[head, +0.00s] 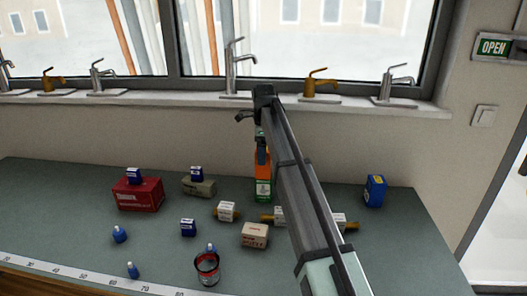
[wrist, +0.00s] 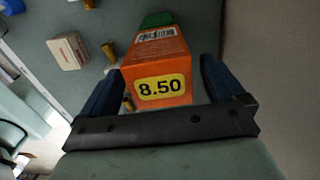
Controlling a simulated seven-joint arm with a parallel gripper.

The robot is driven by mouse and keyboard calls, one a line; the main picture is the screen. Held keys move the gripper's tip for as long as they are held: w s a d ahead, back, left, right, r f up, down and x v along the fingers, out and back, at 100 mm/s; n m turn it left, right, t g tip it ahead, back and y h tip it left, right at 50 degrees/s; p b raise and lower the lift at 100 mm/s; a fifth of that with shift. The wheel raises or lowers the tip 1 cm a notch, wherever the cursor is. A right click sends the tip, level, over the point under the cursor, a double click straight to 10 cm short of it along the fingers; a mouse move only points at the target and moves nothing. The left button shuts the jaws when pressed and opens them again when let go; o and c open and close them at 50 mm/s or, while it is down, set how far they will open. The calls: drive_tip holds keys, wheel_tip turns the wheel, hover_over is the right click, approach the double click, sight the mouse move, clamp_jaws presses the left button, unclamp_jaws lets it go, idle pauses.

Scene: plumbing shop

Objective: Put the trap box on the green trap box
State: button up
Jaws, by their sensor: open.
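An orange box (wrist: 165,70), seemingly the trap box, stands between the fingers of my gripper (wrist: 176,88) in the wrist view, its yellow 8.50 label facing the camera. A green part (wrist: 157,19), seemingly the green trap box, shows at its far end. In the head view the orange box (head: 262,163) is upright above green with a white label (head: 263,188), partly hidden by my arm. I cannot tell for certain whether orange and green are two stacked boxes. My gripper (head: 261,128) is open, with a finger on either side of the orange box.
A red toolbox (head: 138,195) and an olive case (head: 199,187), each topped by a small blue box, stand left. Beige boxes (head: 254,236), brass fittings and a red can (head: 207,268) are nearer. A blue box (head: 375,190) stands right. Taps line the windowsill (head: 150,99) behind.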

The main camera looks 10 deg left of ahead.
wheel_tip(320, 180, up, 12)
drive_tip(key=shift+r, duration=0.15)
idle(0.5)
idle(0.4)
